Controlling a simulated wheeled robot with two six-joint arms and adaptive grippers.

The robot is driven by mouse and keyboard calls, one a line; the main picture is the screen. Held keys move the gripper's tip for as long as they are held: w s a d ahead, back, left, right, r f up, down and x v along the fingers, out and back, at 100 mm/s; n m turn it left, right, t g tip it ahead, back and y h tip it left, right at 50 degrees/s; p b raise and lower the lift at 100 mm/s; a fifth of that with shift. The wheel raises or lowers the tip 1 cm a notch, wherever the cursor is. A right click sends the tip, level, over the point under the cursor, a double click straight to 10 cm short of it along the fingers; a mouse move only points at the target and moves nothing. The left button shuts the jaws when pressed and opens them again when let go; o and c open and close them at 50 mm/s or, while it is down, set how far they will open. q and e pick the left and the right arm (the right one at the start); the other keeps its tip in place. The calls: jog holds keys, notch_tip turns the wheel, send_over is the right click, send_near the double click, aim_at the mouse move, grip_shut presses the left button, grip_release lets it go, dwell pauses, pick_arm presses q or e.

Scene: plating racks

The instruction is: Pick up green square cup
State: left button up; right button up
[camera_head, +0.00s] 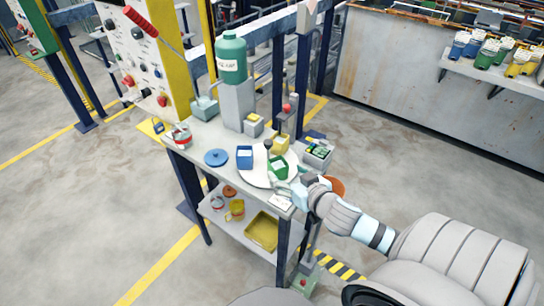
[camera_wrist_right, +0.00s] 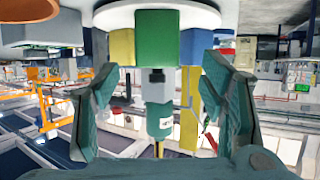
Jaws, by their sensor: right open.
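The green square cup (camera_head: 278,168) stands on a round white plate on the small workbench. My right gripper (camera_head: 291,186) reaches in from the right, close to the cup's near side. In the right wrist view, which looks upside down, the green cup (camera_wrist_right: 157,38) sits centred ahead of the right gripper (camera_wrist_right: 156,82). The two fingers are spread apart with nothing held, and contact with the cup cannot be made out. My left gripper is not in view.
A blue cup (camera_head: 244,157) and a yellow cup (camera_head: 281,145) stand close to the green one. A grey box (camera_head: 318,154) and an orange round item (camera_head: 336,186) are to the right. A blue disc (camera_head: 216,157) and green bottle (camera_head: 231,58) are left and behind.

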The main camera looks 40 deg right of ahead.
aim_at(284, 170)
jog(key=x, duration=0.2)
jog(key=d+b+x, duration=0.1)
jog(key=x, duration=0.1)
jog(key=shift+f, duration=0.25)
jog(key=x, duration=0.4)
jog(key=b+x, duration=0.1)
jog(key=x, duration=0.1)
jog(key=shift+w+a+r, duration=0.1)
jog(key=shift+w+a, duration=0.2)
jog(key=shift+s+r, duration=0.1)
jog(key=shift+c, duration=1.3)
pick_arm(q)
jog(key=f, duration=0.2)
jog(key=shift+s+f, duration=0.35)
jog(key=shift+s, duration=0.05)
pick_arm(e)
jog(key=c, duration=1.1)
jog(key=shift+o, duration=0.2)
